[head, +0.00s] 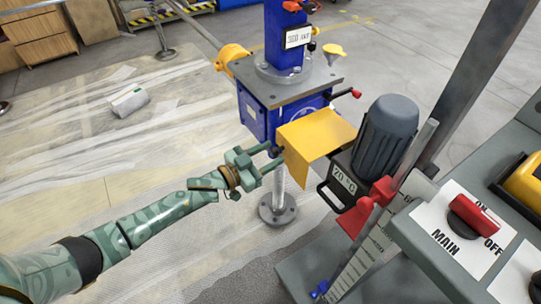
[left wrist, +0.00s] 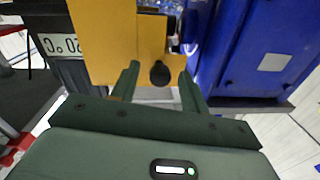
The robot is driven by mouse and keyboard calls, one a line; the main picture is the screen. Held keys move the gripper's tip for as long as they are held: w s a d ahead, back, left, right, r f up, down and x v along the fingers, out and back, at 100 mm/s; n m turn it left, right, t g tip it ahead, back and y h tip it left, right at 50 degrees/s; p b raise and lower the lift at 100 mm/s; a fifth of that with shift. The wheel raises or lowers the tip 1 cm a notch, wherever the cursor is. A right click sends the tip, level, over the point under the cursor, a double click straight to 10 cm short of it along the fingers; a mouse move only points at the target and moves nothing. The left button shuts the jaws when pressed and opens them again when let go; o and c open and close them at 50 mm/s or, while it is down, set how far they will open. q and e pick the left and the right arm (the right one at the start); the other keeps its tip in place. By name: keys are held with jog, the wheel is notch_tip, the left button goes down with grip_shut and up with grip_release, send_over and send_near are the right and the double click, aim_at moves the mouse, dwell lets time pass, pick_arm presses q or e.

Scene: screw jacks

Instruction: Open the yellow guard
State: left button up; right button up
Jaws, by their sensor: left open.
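The yellow guard (head: 315,133) is a bent sheet cover between the blue gearbox and the grey motor. It looks closed over the space there. Its black knob (head: 277,151) is on the near left face. My left gripper (head: 273,158) is open at the knob. In the left wrist view the guard (left wrist: 120,45) fills the upper middle, and the knob (left wrist: 160,75) lies between the two fingers of my left gripper (left wrist: 158,84). I cannot tell whether the fingers touch it. My right gripper is not in view.
The blue screw jack (head: 257,117) stands behind the guard, with a red-tipped lever (head: 352,93) at its side. A MAIN switch panel (head: 465,235) is at lower right. The left floor is mostly clear.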

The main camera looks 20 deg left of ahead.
pick_arm(q)
jog(key=shift+w+d, duration=0.1)
jog(key=shift+w, duration=0.1)
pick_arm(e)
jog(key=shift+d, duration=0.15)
pick_arm(q)
grip_shut()
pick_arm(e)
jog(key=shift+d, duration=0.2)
pick_arm(q)
jog(key=shift+r, duration=0.1)
